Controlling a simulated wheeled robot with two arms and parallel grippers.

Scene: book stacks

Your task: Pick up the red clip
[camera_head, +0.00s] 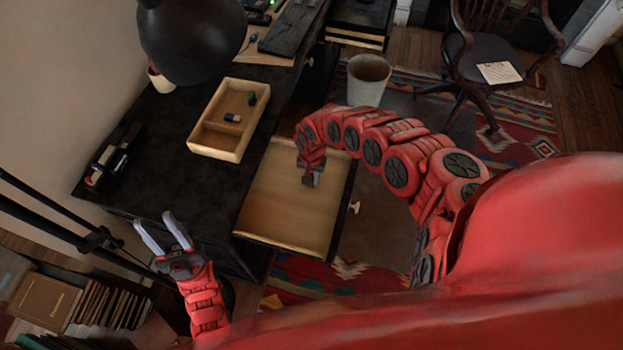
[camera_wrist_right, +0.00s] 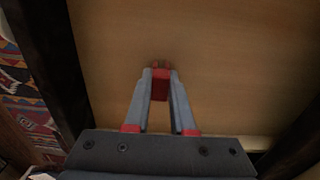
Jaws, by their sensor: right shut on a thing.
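The red clip (camera_wrist_right: 160,86) shows in the right wrist view, between the fingertips of my right gripper (camera_wrist_right: 160,76). The gripper's fingers are closed on its two sides. Behind it is the wooden bottom of the open drawer (camera_head: 288,205). In the head view my right gripper (camera_head: 310,180) points down inside the drawer, and the clip is hidden there. Whether the clip touches the drawer bottom I cannot tell. My left gripper (camera_head: 163,233) is open and empty, left of the drawer, with its fingers apart.
A wooden tray (camera_head: 217,145) with small green and dark items stands on the black desk (camera_head: 170,190). A black lamp (camera_head: 190,40) hangs over the desk. A waste bin (camera_head: 368,75) and a chair (camera_head: 490,55) stand beyond. Books (camera_head: 60,300) fill the lower left.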

